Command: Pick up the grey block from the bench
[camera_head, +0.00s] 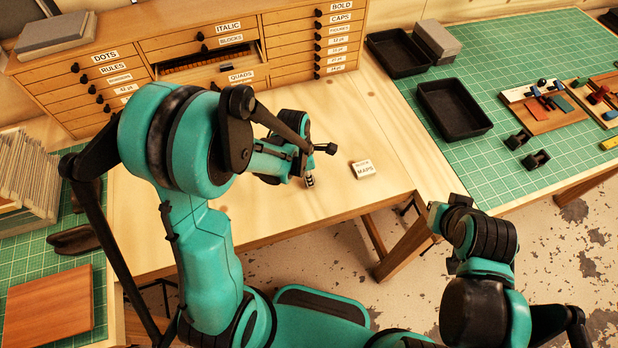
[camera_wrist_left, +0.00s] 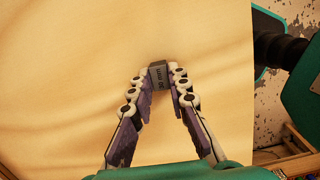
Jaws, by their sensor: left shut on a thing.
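The grey block (camera_wrist_left: 158,74) is small, with dark lettering on its face. In the left wrist view it sits between the fingertips of my left gripper (camera_wrist_left: 160,84), which is shut on it. In the head view my left gripper (camera_head: 309,179) points down over the pale wooden bench (camera_head: 340,213), and the fingers mostly cover the block. I cannot tell whether the block touches the bench or is just above it. My right arm (camera_head: 485,240) shows at the right, but its gripper fingers do not show.
A white block labelled MAPS (camera_head: 363,169) lies on the bench, right of my left gripper. A drawer cabinet (camera_head: 190,50) stands behind, with one drawer (camera_head: 208,62) open. Black trays (camera_head: 453,108) and tools rest on the green mat (camera_head: 500,70) at right.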

